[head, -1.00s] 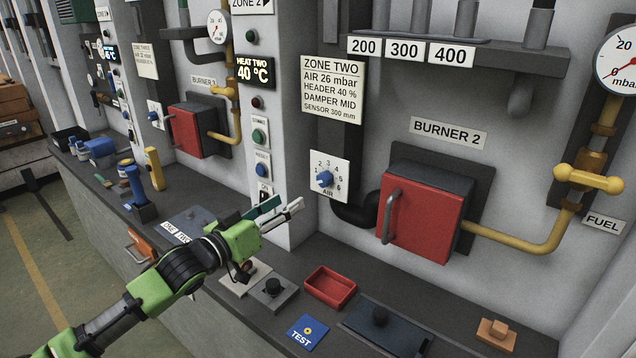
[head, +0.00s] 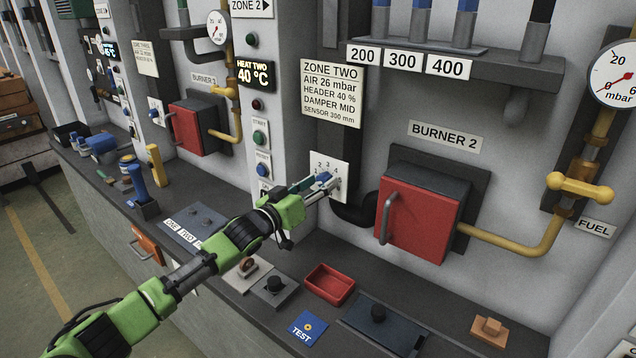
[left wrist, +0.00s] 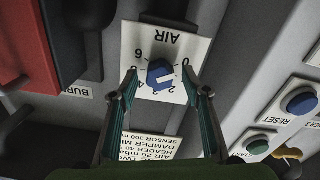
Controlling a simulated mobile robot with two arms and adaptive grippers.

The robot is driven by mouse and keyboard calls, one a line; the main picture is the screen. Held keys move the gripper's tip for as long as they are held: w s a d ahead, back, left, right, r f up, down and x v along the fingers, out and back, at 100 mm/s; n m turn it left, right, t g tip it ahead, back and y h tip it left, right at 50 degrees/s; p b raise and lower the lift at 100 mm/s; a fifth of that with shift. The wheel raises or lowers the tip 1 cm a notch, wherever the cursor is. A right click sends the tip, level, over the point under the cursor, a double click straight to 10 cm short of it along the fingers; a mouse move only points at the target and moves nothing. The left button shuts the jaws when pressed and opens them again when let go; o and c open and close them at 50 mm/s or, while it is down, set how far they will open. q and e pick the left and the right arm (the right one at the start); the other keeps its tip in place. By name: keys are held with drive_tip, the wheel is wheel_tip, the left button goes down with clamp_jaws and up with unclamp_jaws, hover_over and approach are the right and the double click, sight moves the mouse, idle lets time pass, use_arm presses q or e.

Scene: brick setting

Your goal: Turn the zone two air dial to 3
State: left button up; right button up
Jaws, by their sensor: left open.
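The zone two air dial is a blue knob (left wrist: 160,73) on a white plate (left wrist: 146,45) marked AIR with numbers around it. The plate appears upside down in the left wrist view. In the head view the plate (head: 343,168) is on the wall left of the red burner 2 box, with the knob largely covered by my gripper. My left gripper (head: 325,184) is open at the dial. In the left wrist view its two fingers (left wrist: 159,78) stand on either side of the knob with gaps visible. I cannot tell which number the knob points to. My right gripper is not in view.
The burner 2 box (head: 420,220) with its handle and a dark pipe are right of the dial. A button column (head: 262,140) stands to its left. Below, the ledge holds a red tray (head: 330,284), a black-knobbed block (head: 275,287) and a blue TEST card (head: 308,329).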

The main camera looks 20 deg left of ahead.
use_arm(q)
drive_tip(key=shift+c, duration=0.3)
drive_tip(key=c, duration=1)
drive_tip(key=shift+c, duration=0.2)
drive_tip(key=shift+m, duration=0.3)
drive_tip(key=m, duration=0.4)
drive_tip(key=shift+m, duration=0.3)
drive_tip(key=m, duration=0.5)
drive_tip(key=shift+m, duration=0.3)
drive_tip(key=m, duration=1.2)
drive_tip(key=shift+f+m, duration=0.15)
drive_tip(key=shift+m, duration=0.25)
